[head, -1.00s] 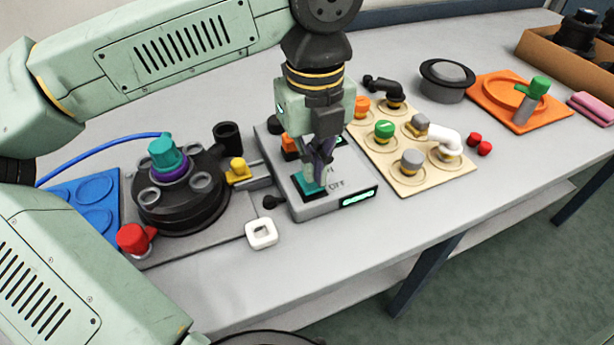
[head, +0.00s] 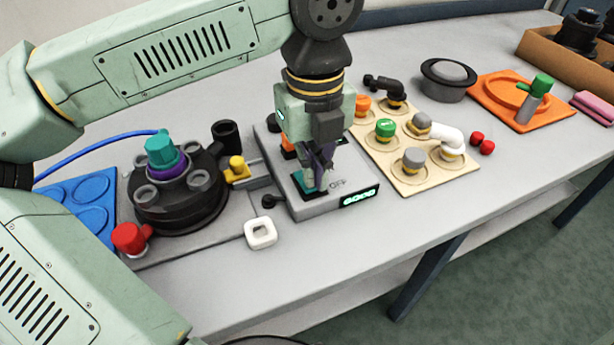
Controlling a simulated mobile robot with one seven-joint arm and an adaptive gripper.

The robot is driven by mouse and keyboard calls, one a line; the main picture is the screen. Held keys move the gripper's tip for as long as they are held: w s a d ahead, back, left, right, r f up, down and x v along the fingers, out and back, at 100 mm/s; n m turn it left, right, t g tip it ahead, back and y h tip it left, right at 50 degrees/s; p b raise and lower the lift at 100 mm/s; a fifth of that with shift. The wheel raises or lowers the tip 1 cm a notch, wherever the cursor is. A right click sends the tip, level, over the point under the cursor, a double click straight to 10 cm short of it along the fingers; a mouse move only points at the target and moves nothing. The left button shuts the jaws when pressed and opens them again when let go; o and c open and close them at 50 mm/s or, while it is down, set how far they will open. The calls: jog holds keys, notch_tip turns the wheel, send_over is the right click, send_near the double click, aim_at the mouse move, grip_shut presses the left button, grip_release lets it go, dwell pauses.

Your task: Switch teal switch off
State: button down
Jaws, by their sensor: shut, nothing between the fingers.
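The teal switch (head: 304,186) sits near the front of a grey control box (head: 345,202), by the printed word OFF. It is partly hidden behind my gripper (head: 316,184). My gripper points down, shut and empty, with its fingertips at the switch. They look in contact, but the exact contact is hard to see. The box's front display (head: 358,196) glows with digit-like marks. The switch's exact tilt cannot be told.
An orange switch (head: 287,146) is behind the gripper on the same box. A black round tank unit (head: 180,205) with a yellow knob (head: 237,168) is left. A beige board with knobs (head: 408,187) is right. A white square ring (head: 260,233) lies in front.

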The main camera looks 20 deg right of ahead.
jog(key=shift+f+b, duration=0.35)
jog(key=shift+f, duration=0.05)
jog(key=shift+r+p, duration=2.25)
jog(key=shift+r, duration=1.35)
jog(key=shift+s+f, duration=0.1)
